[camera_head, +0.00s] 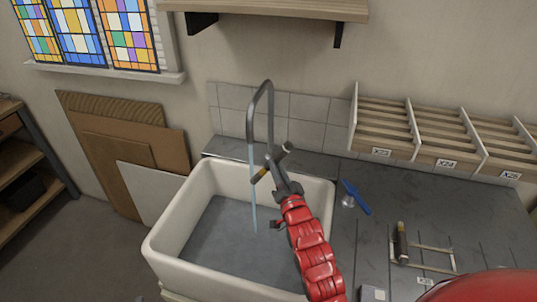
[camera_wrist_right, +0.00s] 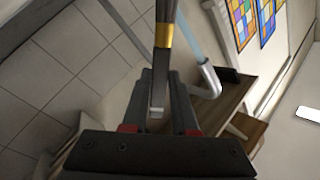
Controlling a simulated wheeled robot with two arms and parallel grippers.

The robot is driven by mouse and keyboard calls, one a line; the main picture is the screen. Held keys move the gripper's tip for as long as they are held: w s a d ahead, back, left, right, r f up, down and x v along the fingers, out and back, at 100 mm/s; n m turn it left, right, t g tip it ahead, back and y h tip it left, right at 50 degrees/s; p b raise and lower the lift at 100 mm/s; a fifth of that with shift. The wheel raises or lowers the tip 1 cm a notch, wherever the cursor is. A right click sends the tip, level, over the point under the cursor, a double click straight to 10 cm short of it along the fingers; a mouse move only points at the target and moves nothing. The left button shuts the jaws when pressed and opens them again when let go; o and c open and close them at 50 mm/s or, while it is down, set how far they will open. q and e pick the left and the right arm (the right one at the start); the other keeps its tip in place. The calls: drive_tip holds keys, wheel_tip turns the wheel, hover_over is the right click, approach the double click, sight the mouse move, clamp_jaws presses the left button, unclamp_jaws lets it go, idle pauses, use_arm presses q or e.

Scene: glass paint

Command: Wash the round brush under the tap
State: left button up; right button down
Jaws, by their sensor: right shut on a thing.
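My right gripper (camera_head: 276,168) reaches over the white sink (camera_head: 165,236) and is shut on the round brush (camera_head: 261,175). In the right wrist view, the brush's brass-coloured band (camera_wrist_right: 163,36) sticks out beyond the fingers of my right gripper (camera_wrist_right: 160,100). The grey bent tap (camera_head: 267,92) stands at the back of the sink, and a thin water stream (camera_head: 253,208) falls from it. The brush's band end is very close to the stream; I cannot tell if the bristles are in it. My left gripper is not in view.
A dark counter (camera_head: 455,210) lies right of the sink, with a dark-handled tool (camera_head: 401,242) and a small frame (camera_head: 436,258) on it. A slotted rack (camera_head: 440,130) stands behind. A wooden shelf (camera_head: 280,9) hangs above. Boards (camera_head: 115,140) lean at left.

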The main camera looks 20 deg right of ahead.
drive_tip(key=s, duration=0.4)
drive_tip(key=shift+s+d, duration=0.25)
idle(1.2)
drive_tip(key=s+r+p, duration=0.2)
drive_tip(key=s+r, duration=0.2)
drive_tip(key=s, duration=0.1)
drive_tip(key=shift+d+p, duration=0.25)
drive_tip(key=shift+p, duration=0.15)
drive_tip(key=shift+r, duration=0.1)
